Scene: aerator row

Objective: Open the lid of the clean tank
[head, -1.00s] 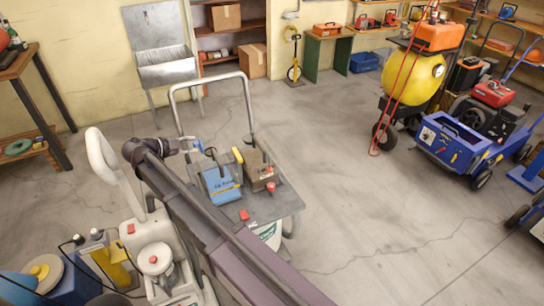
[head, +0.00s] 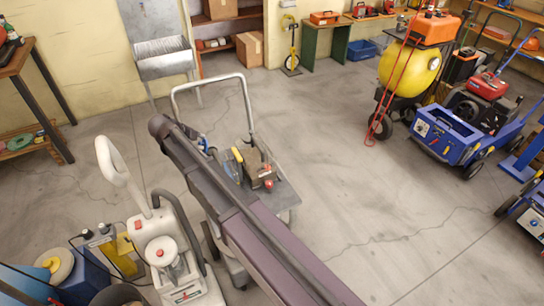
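A white upright machine (head: 176,275) with a tall loop handle stands at the lower left. It carries a rounded white tank (head: 160,252) with a red cap on top. I cannot tell whether this is the clean tank, as no label is readable. Only a small blue part of my gripper (head: 203,144) shows past the arm, over the cart's left side. Its fingers are hidden.
A blue and yellow machine (head: 85,275) stands left of the white one. A metal sink (head: 165,62) and shelves are at the back wall. Blue carts (head: 450,135) and a yellow tank machine (head: 408,68) stand at right. The floor between is clear.

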